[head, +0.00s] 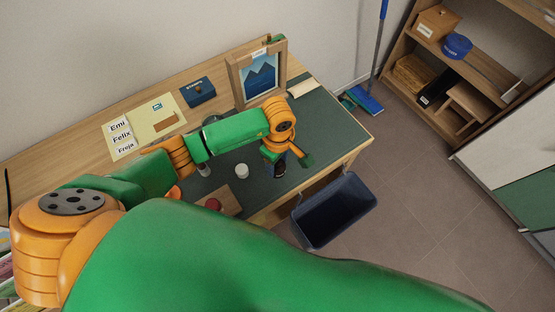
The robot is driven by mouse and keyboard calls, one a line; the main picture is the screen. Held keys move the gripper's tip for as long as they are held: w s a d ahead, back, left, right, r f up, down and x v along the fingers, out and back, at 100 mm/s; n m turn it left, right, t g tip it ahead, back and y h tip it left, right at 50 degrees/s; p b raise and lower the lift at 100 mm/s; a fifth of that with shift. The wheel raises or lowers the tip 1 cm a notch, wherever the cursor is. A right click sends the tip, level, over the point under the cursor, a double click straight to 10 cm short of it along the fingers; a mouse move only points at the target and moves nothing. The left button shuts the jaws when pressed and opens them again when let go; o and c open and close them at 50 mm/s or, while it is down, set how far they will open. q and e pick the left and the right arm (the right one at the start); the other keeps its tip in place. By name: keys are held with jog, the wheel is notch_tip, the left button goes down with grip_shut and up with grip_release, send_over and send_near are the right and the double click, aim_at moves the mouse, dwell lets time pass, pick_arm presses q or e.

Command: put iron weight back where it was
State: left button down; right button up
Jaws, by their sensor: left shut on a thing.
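My left gripper (277,162) is low over the right part of the green desk mat, pointing down. It is shut on a small dark thing (279,170). The fingers and wrist hide most of this thing, so I cannot tell for sure that it is the iron weight or whether it touches the mat. No other thing in view is clearly an iron weight. My right gripper is not in view.
A dark bin (335,210) stands by the front edge.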

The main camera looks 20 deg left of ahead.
pick_arm(q)
jog(key=shift+f, duration=0.15)
jog(key=shift+f+b, duration=0.15)
jog(key=shift+b, duration=0.15)
jog(key=shift+c, duration=1.1)
grip_release()
jog(key=shift+r, duration=0.45)
notch_tip(320, 180, up, 12)
jog(key=b, duration=0.1)
jog(key=shift+f, duration=0.2)
